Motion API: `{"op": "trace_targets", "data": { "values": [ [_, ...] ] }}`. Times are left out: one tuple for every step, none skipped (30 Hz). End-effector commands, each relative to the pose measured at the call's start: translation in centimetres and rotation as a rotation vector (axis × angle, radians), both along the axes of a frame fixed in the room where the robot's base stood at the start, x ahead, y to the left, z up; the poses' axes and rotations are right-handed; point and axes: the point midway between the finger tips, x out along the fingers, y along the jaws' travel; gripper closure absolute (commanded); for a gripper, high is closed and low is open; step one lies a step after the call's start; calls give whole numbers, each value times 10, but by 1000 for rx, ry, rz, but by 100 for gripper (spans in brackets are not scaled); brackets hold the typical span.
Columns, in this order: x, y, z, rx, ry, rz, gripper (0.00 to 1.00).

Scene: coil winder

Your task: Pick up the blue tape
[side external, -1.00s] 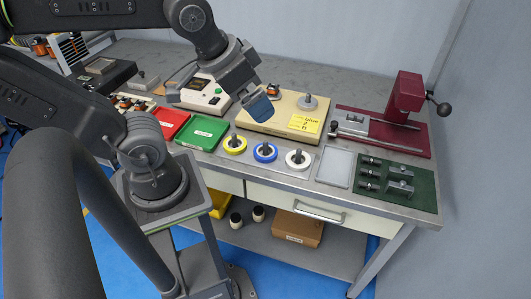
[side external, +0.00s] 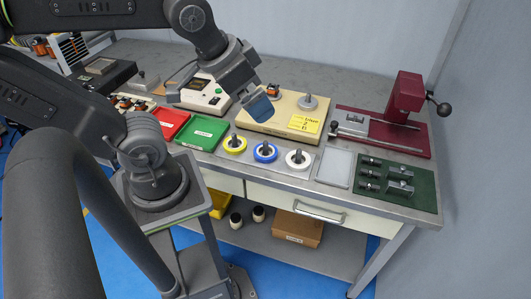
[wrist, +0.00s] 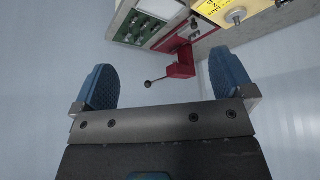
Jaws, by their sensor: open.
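The blue tape (side external: 265,155) is a roll sitting around a short dark post on the grey bench, between a yellow roll (side external: 234,146) on its left and a white roll (side external: 298,162) on its right. My gripper (side external: 262,108) is up and behind the rolls, in front of the beige box in the side view. In the wrist view my gripper (wrist: 165,85) shows two blue pads spread wide with nothing between them. The blue tape is out of the wrist view.
A beige box (side external: 280,125) with a yellow note stands behind the rolls. Red (side external: 170,123) and green (side external: 203,133) trays lie to the left. A pale tray (side external: 336,167), a green fixture mat (side external: 420,190) and a maroon press (side external: 404,95) are on the right.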

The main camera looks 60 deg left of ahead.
Motion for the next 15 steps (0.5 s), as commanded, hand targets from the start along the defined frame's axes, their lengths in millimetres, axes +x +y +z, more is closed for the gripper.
{"op": "trace_targets", "data": {
  "values": [
    [0,0,0,0,0,0,0],
    [0,0,0,0,0,-1,0],
    [1,1,-1,5,4,-7,0],
    [2,1,-1,11,8,-14,0],
    [4,2,-2,20,15,-28,0],
    [7,4,-4,39,29,-54,0],
    [11,6,-7,56,43,-82,0],
    [14,9,-9,77,59,-116,0],
    [20,13,-14,108,85,-170,0],
    [25,17,-18,133,106,-217,0],
    [31,21,-22,158,129,-267,0],
    [38,26,-29,190,162,-342,0],
    [43,31,-34,211,186,-398,0],
    [48,36,-39,232,209,-457,0],
    [54,42,-47,255,239,-535,0]
  ]
}}
